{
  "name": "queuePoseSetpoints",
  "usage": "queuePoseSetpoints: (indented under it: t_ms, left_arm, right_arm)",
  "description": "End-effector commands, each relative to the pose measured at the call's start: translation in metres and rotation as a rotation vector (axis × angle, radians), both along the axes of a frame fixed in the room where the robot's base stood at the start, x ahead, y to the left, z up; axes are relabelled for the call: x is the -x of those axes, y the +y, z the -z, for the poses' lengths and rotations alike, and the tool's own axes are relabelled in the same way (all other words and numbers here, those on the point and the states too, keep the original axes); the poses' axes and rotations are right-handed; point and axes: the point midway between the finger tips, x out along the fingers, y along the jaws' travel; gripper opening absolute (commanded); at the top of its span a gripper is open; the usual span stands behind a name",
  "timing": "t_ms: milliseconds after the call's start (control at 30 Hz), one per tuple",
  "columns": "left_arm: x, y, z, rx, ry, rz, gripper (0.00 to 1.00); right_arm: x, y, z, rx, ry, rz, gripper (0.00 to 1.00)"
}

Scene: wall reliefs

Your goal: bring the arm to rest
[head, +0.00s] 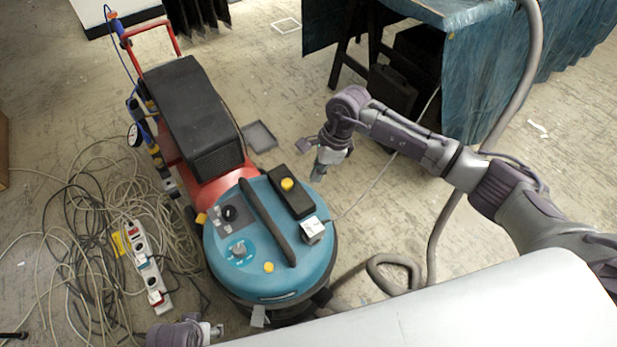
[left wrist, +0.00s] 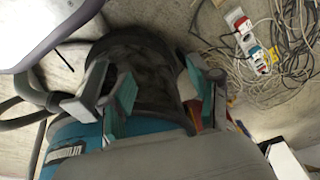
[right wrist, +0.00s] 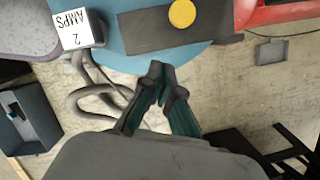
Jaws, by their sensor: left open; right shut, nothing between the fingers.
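My right arm reaches in from the right in the head view. Its gripper (head: 319,172) points down above the floor, just right of the teal vacuum cleaner (head: 285,276). In the right wrist view the right gripper (right wrist: 160,88) is shut with nothing held, and the vacuum's teal top lies beyond it. My left gripper (head: 217,330) shows only partly at the bottom edge of the head view, by the vacuum's lower left side. In the left wrist view the left gripper (left wrist: 150,95) is open and empty, its fingers spread in front of the vacuum's dark lower body.
A white box labelled "2 AMPS" (head: 312,230) sits on the vacuum's rim. A red and black machine (head: 197,120) stands behind. Tangled cables (head: 75,235) and a power strip (head: 147,262) lie at left. A blue-draped table (head: 480,70) stands at upper right. A grey hose (head: 432,250) runs along the floor.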

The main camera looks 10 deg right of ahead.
Motion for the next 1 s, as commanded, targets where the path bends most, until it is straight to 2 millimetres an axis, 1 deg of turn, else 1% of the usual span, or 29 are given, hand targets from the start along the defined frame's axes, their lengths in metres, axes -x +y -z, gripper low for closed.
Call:
queuePoseSetpoints:
  t_ms: [33, 200, 300, 400, 500, 667, 733, 767, 833, 867, 900, 967, 1000]
  left_arm:
    - [0.003, 0.001, 0.008, -0.002, 0.010, 0.000, 0.62]
    - [0.007, 0.002, 0.024, -0.004, 0.018, 0.001, 0.62]
    - [0.009, 0.002, 0.030, -0.003, 0.020, 0.002, 0.62]
    - [0.011, 0.002, 0.034, -0.004, 0.023, 0.003, 0.62]
    - [0.012, 0.002, 0.036, -0.003, 0.023, 0.003, 0.62]
    - [0.012, 0.002, 0.038, -0.003, 0.023, 0.003, 0.62]
    - [0.012, 0.002, 0.038, -0.003, 0.023, 0.003, 0.62]
    - [0.012, 0.002, 0.038, -0.003, 0.023, 0.003, 0.62]
    - [0.012, 0.002, 0.038, -0.003, 0.023, 0.003, 0.62]
    - [0.012, 0.002, 0.038, -0.003, 0.023, 0.003, 0.62]
    - [0.012, 0.002, 0.038, -0.003, 0.023, 0.003, 0.62]
    - [0.012, 0.002, 0.038, -0.003, 0.023, 0.003, 0.62]
    - [0.012, 0.002, 0.038, -0.003, 0.024, 0.003, 0.62]
  right_arm:
    - [-0.001, 0.001, -0.019, -0.003, -0.011, -0.005, 0.00]
    - [0.003, -0.001, -0.055, -0.003, -0.008, -0.005, 0.00]
    - [0.005, -0.002, -0.071, -0.002, -0.009, -0.004, 0.00]
    - [0.006, -0.003, -0.082, -0.003, -0.007, -0.003, 0.00]
    - [0.007, -0.003, -0.088, -0.002, -0.006, -0.004, 0.00]
    - [0.008, -0.003, -0.089, -0.003, -0.005, -0.003, 0.00]
    - [0.009, 0.002, -0.089, -0.021, -0.004, -0.003, 0.00]
    - [0.011, 0.007, -0.088, -0.039, -0.003, -0.003, 0.00]
    - [0.016, 0.026, -0.088, -0.118, 0.001, 0.001, 0.00]
    - [0.020, 0.039, -0.090, -0.172, 0.004, 0.004, 0.00]
    - [0.026, 0.060, -0.093, -0.261, 0.011, 0.013, 0.00]
    - [0.038, 0.095, -0.104, -0.428, 0.030, 0.043, 0.00]
    - [0.046, 0.120, -0.116, -0.562, 0.050, 0.075, 0.00]
